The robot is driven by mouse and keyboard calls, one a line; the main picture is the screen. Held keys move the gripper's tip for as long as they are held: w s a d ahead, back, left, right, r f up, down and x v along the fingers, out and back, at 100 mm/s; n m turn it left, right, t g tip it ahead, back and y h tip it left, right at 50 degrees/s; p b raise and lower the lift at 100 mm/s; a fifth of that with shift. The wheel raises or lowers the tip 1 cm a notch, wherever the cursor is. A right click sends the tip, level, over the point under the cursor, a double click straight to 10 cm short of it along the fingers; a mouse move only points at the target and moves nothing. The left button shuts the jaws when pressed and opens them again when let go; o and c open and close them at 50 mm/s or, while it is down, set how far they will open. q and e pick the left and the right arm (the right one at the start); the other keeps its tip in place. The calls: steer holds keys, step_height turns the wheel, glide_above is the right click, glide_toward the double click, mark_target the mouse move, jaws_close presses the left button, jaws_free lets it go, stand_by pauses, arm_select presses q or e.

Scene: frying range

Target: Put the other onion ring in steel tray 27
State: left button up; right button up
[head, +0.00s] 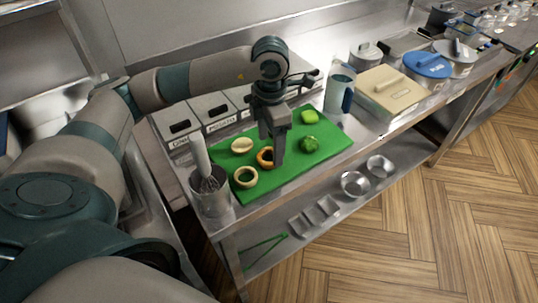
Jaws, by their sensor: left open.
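A pale onion ring (245,177) lies on the green cutting board (331,152) near its left front edge. An orange-brown ring (262,161) lies behind it, right by the fingers of my left gripper (271,148). A pale round slice (242,145), perhaps onion, lies further back. My left gripper points down over the board, open; I cannot tell whether it touches the brown ring, which it partly hides. No number 27 is readable on any tray; small steel trays (315,215) lie on the lower shelf. My right gripper is out of view.
A green lump (309,144) and a light green piece (310,116) lie right on the board. A whisk stands in a steel pot (211,196) at left. Labelled lidded steel containers (212,113) stand behind. A blue jug (340,88) and beige box (390,91) stand right.

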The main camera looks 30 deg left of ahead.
mark_target(270, 160)
arm_select(q)
steer(key=shift+f+p, duration=0.4)
steer(key=shift+f, duration=1.2)
steer(key=c, duration=0.9)
